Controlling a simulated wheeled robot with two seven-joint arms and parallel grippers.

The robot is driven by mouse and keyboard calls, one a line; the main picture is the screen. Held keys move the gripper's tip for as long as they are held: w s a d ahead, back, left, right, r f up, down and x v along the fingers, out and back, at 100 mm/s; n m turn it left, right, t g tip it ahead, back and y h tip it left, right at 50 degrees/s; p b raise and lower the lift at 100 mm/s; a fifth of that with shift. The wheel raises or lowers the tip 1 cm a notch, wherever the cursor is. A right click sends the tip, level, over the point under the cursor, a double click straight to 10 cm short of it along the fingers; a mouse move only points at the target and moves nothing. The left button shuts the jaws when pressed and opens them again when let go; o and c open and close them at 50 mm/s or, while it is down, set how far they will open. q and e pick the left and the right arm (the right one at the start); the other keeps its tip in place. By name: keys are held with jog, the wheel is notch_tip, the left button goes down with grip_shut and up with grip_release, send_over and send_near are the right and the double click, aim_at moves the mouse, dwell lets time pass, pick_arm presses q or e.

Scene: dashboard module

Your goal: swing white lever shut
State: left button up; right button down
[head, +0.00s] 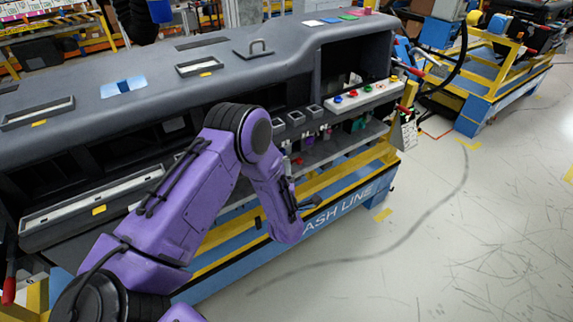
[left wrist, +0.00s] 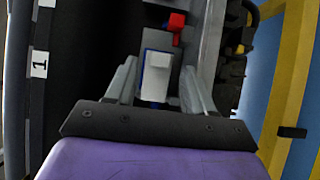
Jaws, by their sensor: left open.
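The white lever (left wrist: 156,77) shows in the left wrist view as a white block with blue at its sides, on a grey strip. My left gripper (left wrist: 159,72) is open, with one finger on each side of the white lever. I cannot tell whether either finger touches it. In the head view my purple left arm reaches over the front of the dashboard module (head: 225,62); the fingers are hard to make out there, and I cannot pick out the white lever. My right gripper is not in view.
A red part (left wrist: 176,22) sits just beyond the white lever. A button panel (head: 368,95) is on the module's right end. Yellow rails (head: 350,168) run along the blue base below the shelf. The floor (head: 440,240) at right is clear.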

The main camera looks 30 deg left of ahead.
pick_arm(q)
jog(key=shift+x, duration=1.4)
jog(key=c, duration=0.8)
jog(key=y+b, duration=0.1)
jog(key=w+n+g+y+b, duration=0.1)
jog(key=shift+a+f+n+b, duration=0.2)
jog(key=shift+f+n+b, duration=0.1)
jog(key=shift+f+b, duration=0.1)
jog(key=shift+w+a+r+n+g+y+b, duration=0.1)
jog(key=shift+r+n+g+y+b, duration=0.25)
jog(key=shift+n+g+y, duration=0.25)
jog(key=o, duration=0.8)
